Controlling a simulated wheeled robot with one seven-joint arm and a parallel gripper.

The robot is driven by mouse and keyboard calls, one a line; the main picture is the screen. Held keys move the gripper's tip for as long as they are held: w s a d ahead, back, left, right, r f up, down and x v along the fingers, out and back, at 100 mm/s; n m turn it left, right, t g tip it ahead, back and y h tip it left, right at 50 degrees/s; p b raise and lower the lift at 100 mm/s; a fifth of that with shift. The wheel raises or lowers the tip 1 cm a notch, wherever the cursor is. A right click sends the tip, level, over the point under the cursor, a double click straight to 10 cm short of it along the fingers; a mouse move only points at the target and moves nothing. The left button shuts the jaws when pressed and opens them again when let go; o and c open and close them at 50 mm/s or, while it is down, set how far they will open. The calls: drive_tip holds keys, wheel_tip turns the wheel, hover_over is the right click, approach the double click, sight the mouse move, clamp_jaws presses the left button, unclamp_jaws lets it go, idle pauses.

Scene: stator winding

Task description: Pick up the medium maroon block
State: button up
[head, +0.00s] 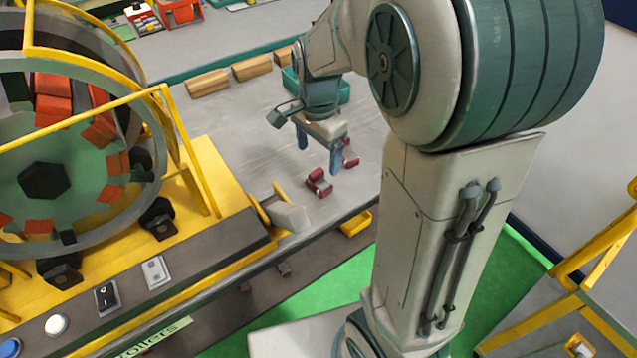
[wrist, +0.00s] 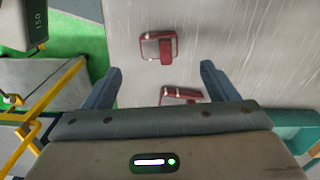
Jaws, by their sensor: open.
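Two maroon blocks lie on the grey table, and I cannot tell from their size which is the medium one. One maroon block (head: 319,183) lies just in front of my gripper (head: 319,158); in the wrist view this block (wrist: 160,47) is just beyond the fingertips. The other maroon block (head: 351,158) is beside my gripper's right finger; in the wrist view it (wrist: 181,95) lies between the fingers, partly hidden by the gripper body. My gripper (wrist: 160,72) points down above the table, fingers apart and empty.
A green bin (head: 340,92) stands behind my gripper, with wooden blocks (head: 252,67) along the back edge. The yellow-framed winding machine (head: 215,160) fills the left. A small yellow tray (head: 356,223) is at the front edge. The table left of my gripper is clear.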

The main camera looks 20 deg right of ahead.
sight(319, 181)
wheel_tip(319, 181, down, 8)
drive_tip(key=shift+d+f, duration=0.1)
drive_tip(key=c, duration=1.5)
